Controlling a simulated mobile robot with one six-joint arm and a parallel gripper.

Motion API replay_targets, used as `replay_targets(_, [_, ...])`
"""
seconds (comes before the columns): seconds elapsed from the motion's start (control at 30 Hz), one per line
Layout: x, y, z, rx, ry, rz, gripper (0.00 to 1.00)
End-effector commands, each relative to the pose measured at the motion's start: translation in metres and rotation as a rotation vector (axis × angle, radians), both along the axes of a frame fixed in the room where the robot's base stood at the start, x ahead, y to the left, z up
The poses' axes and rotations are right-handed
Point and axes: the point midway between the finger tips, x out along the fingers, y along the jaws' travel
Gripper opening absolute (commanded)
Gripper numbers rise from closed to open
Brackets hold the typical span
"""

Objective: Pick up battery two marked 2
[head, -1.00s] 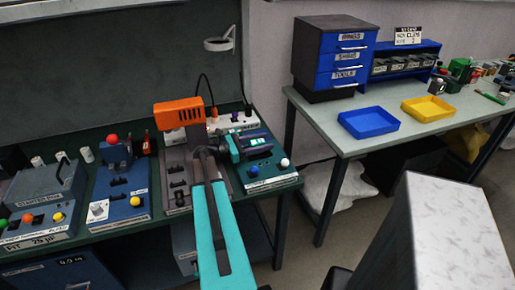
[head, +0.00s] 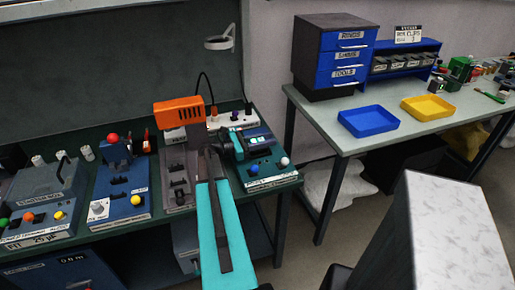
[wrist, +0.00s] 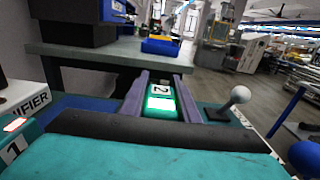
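Battery two (wrist: 160,90) shows in the wrist view as a green block with a white label marked 2 and a lit green end. It lies between the two purple-grey fingers of my gripper (wrist: 161,88), one along each side. Any gap between fingers and battery is too small to tell, so I cannot see whether they grip it. In the head view my gripper (head: 246,143) is over the blue box (head: 262,177) at the right end of the green bench, and the battery is hard to make out there.
A teal block marked 1 (wrist: 14,150) with a red light is at the wrist view's lower left. A white-knobbed lever (wrist: 238,97) and a blue ball (wrist: 304,156) stand to the right. An orange-topped device (head: 180,112) stands left of my gripper. Blue (head: 368,121) and yellow (head: 430,108) trays sit on the other table.

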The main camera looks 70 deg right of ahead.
Motion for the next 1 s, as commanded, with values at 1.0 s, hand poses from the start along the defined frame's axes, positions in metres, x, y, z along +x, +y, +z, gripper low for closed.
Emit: replay_targets(1.0, [-0.001, 0.000, 0.055, -0.003, -0.001, -0.001, 0.00])
